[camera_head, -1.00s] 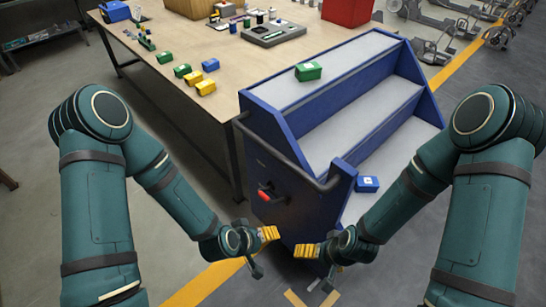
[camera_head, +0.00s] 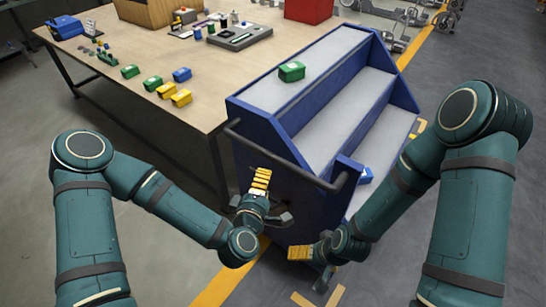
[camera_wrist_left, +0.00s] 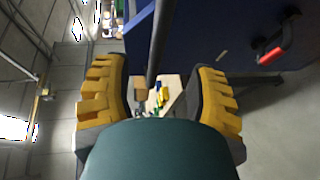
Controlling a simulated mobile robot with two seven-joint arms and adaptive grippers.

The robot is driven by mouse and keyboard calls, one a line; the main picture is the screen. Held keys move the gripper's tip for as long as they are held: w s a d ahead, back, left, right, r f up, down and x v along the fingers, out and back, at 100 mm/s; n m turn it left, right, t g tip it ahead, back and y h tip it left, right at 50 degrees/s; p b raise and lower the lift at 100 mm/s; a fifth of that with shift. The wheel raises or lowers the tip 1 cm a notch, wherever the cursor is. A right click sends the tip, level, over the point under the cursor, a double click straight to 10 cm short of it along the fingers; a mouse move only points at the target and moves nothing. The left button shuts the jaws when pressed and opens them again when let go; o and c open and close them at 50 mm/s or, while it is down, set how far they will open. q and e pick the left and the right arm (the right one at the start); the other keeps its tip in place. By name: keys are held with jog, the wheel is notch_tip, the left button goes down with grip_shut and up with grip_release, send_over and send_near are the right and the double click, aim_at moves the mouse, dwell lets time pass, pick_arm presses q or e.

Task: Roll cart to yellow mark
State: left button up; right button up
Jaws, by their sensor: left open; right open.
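The blue cart (camera_head: 290,200) has stepped grey shelves and a dark handle bar (camera_head: 270,155) on its near end. Yellow corner marks show on the floor at the bottom (camera_head: 336,295) and right of the cart (camera_head: 420,127). My left gripper (camera_head: 260,180) is open, its yellow fingers pointing up close to the cart's near end, by the handle. In the left wrist view, the bar (camera_wrist_left: 157,45) appears between its spread fingers (camera_wrist_left: 157,92); contact cannot be told. My right gripper (camera_head: 298,253) is open and lower, apart from the handle, pointing left. A red lever (camera_wrist_left: 271,56) shows on the cart's end.
A wooden table (camera_head: 215,100) with small boxes stands close at the cart's left. Floor to the right is clear.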

aim_at(273, 161)
pick_arm(q)
jog(key=x, duration=1.2)
jog(key=shift+w+f, duration=0.1)
jog(key=shift+w, duration=0.2)
grip_shut()
